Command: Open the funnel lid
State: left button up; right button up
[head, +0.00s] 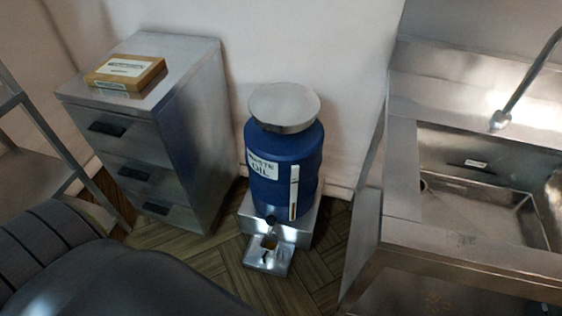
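A round, pale metal funnel lid (284,106) sits on top of a blue waste oil drum (289,162). The lid looks flat and closed over the drum's top. The drum has a white "waste oil" label and a light vertical strip on its front. It stands upright on a metal base (305,222) on the floor by the wall. No hinge or handle of the lid can be made out. Neither of my grippers shows in the head view.
A metal drawer cabinet (185,120) with a cardboard box (125,74) on top stands left of the drum. A steel sink (480,195) with a faucet (500,119) stands at the right. Wooden floor (225,262) is free in front of the drum. A shelf rack (40,125) is at the far left.

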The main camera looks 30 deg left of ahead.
aim_at(279, 107)
jog(key=u, duration=1.05)
